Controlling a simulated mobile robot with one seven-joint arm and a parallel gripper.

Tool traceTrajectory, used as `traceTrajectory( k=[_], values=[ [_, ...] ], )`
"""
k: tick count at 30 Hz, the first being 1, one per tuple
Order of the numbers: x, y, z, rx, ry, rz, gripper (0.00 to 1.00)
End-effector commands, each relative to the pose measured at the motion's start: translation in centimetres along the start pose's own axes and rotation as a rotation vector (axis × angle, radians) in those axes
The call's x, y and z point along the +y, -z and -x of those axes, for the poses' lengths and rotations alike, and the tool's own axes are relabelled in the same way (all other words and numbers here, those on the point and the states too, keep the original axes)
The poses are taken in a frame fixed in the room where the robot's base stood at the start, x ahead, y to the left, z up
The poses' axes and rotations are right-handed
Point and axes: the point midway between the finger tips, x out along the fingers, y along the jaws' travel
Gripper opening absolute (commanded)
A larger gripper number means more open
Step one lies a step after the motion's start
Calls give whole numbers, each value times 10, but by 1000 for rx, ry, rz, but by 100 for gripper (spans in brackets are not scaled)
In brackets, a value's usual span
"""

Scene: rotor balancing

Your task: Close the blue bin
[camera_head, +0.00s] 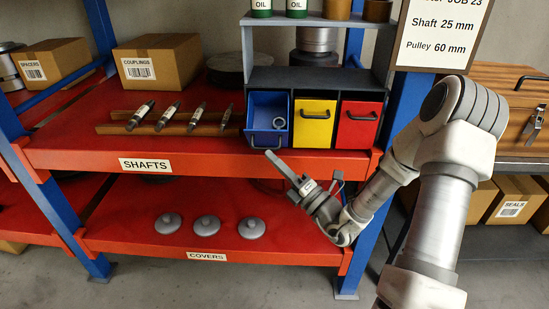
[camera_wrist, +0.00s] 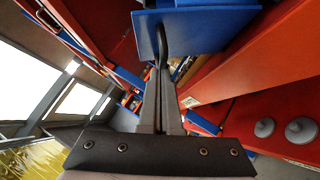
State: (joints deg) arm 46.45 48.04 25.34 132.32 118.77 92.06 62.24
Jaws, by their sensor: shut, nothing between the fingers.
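The blue bin (camera_head: 262,131) is the left one of three bins in the grey rack on the upper red shelf. It is tilted out and open at the top, with a metal ring (camera_head: 279,122) showing inside. My gripper (camera_head: 269,155) is shut and empty, just below and in front of the blue bin's front. In the wrist view the shut fingertips (camera_wrist: 162,30) overlap the blue bin (camera_wrist: 205,28); I cannot tell whether they touch it.
The yellow bin (camera_head: 312,123) and red bin (camera_head: 358,124) beside it are closed. Several shafts (camera_head: 168,115) lie on a wooden rack to the left. Grey covers (camera_head: 207,226) sit on the lower shelf. A blue post (camera_head: 400,110) stands right of the bins.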

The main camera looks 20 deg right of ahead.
Motion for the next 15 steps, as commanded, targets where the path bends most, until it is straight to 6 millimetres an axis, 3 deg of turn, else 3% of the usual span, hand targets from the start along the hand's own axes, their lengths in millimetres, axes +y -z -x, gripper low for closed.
traceTrajectory(
  k=[3,15],
  values=[
    [14,-8,-8,-2,36,-36,0],
    [27,-23,-22,-2,158,-157,0]
  ],
)
